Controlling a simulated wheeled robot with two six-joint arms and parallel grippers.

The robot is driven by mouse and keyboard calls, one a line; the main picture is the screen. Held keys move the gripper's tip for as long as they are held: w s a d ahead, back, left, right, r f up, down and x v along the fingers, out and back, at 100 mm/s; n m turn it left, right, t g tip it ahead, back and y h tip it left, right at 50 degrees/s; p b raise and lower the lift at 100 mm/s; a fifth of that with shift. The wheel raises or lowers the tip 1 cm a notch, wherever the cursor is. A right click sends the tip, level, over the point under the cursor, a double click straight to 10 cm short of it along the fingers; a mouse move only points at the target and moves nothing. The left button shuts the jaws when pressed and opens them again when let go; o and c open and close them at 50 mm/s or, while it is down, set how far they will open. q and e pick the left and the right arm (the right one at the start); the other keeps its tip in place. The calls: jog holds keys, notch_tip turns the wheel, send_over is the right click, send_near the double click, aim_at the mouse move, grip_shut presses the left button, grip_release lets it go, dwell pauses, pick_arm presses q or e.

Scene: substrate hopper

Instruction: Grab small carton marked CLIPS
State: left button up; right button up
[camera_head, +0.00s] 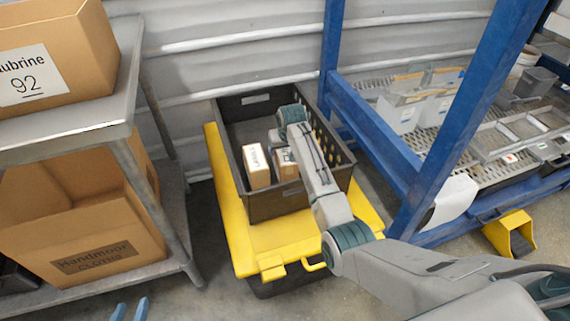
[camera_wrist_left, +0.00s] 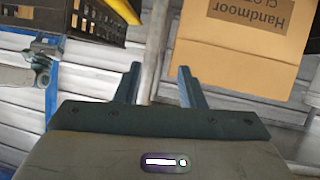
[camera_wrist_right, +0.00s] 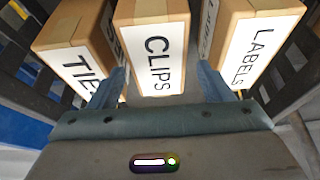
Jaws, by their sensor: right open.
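In the right wrist view, the small carton marked CLIPS (camera_wrist_right: 157,50) stands between a carton marked TIE, its last letters cut off (camera_wrist_right: 80,50), and a carton marked LABELS (camera_wrist_right: 250,45). My right gripper (camera_wrist_right: 160,78) is open, one blue finger on each side of the CLIPS carton; contact cannot be told. In the head view my right arm reaches into a dark crate (camera_head: 280,204), and its gripper is hidden. Two cartons show there, one clear (camera_head: 257,167) and one partly covered (camera_head: 287,165). My left gripper (camera_wrist_left: 160,85) is open and empty, its fingertips at the head view's bottom edge (camera_head: 130,309).
The crate sits on a yellow platform (camera_head: 235,237). A grey shelf (camera_head: 75,125) with large brown boxes (camera_head: 85,240) stands at the left. A blue frame (camera_head: 370,130) with grated shelving stands close at the right. A corrugated wall is behind.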

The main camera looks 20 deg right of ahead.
aim_at(286, 153)
jog(key=x, duration=0.2)
jog(key=b+x, duration=0.1)
jog(key=x, duration=0.1)
jog(key=shift+s+d+f, duration=0.1)
jog(key=shift+s+f, duration=0.1)
pick_arm(q)
jog(key=w+r+t, duration=0.4)
jog(key=r+t, duration=0.1)
jog(key=r, duration=0.2)
jog(key=shift+a+r, duration=0.35)
jog(key=shift+a, duration=0.1)
pick_arm(e)
jog(key=shift+w+f, duration=0.1)
jog(key=shift+f, duration=0.05)
pick_arm(q)
jog(key=shift+r, duration=0.3)
pick_arm(e)
jog(key=shift+f, duration=0.25)
jog(key=shift+c, duration=0.4)
jog(key=c, duration=0.8)
pick_arm(q)
jog(key=shift+f, duration=0.15)
